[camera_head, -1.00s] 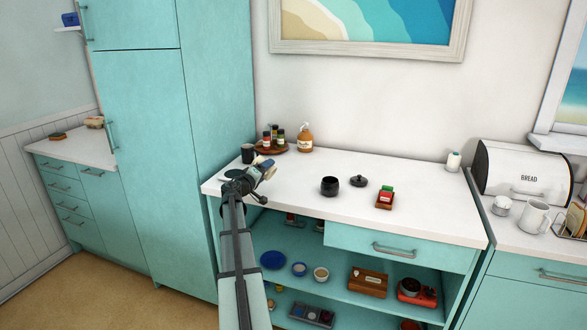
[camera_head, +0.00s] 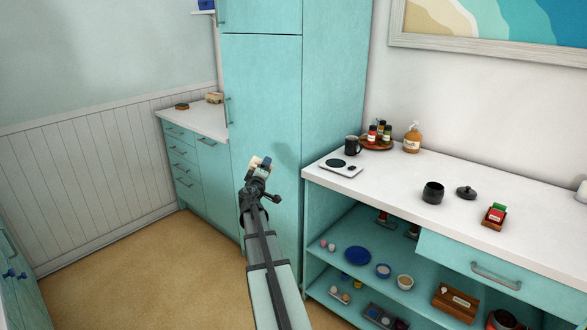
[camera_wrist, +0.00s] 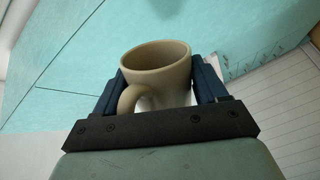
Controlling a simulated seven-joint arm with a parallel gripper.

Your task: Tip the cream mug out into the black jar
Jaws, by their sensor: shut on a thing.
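My gripper (camera_head: 262,167) is shut on the cream mug (camera_wrist: 155,78), with one dark blue finger on each side of it in the wrist view. The mug's handle points toward the camera's lower left, and its opening faces up in that picture; its contents cannot be made out. In the head view the mug (camera_head: 254,163) shows small at the arm's end, in front of the tall turquoise cabinet and left of the counter. The black jar (camera_head: 433,193) stands upright and open on the white counter, well to the right of my gripper. A dark lid (camera_head: 466,192) lies beside it.
A flat white device with a black disc (camera_head: 341,167) lies at the counter's left end, near a dark mug (camera_head: 352,145). Bottles on a round tray (camera_head: 377,144) and an amber pump bottle (camera_head: 412,139) stand behind. A small wooden holder (camera_head: 494,217) is right of the lid.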

